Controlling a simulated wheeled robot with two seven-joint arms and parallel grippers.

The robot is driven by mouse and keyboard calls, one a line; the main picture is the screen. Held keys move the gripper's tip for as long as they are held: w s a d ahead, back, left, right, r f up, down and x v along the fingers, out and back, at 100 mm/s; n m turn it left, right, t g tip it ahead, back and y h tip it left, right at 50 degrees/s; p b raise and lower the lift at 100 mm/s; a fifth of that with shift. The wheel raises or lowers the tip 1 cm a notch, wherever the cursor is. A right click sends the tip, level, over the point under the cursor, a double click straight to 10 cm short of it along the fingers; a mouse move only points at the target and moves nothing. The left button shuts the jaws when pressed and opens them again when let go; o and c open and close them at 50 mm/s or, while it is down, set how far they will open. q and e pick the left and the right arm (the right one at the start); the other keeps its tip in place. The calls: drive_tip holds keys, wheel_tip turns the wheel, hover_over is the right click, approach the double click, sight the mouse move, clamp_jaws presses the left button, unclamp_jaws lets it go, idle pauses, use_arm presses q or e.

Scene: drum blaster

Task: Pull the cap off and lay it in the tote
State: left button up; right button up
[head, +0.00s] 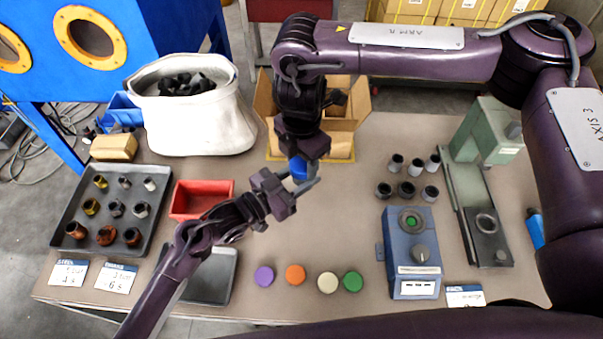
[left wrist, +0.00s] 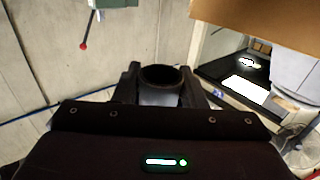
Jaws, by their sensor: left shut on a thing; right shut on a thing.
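My right gripper (head: 301,158) points down at the table's middle, its jaws at a blue cap (head: 298,169). The right fingers are mostly hidden, but they appear shut on the cap. My left gripper (head: 301,182) reaches up from the lower left, close beneath and beside the cap. In the left wrist view, its fingers are shut on a dark round part (left wrist: 160,76) with an open-looking rim. Whether cap and part still touch I cannot tell. A red open bin (head: 203,213) and a white soft-sided bag (head: 200,130) with black pieces stand at left; which is the tote is unclear.
Purple (head: 264,276), orange (head: 296,275), cream (head: 328,282) and green (head: 352,281) discs lie at the front. A parts tray (head: 73,217) is at left. A blue control box (head: 411,257) stands at right. A cardboard box (head: 345,125) is behind the grippers.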

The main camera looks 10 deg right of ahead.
sight(302, 164)
drive_tip(key=shift+r, duration=4.25)
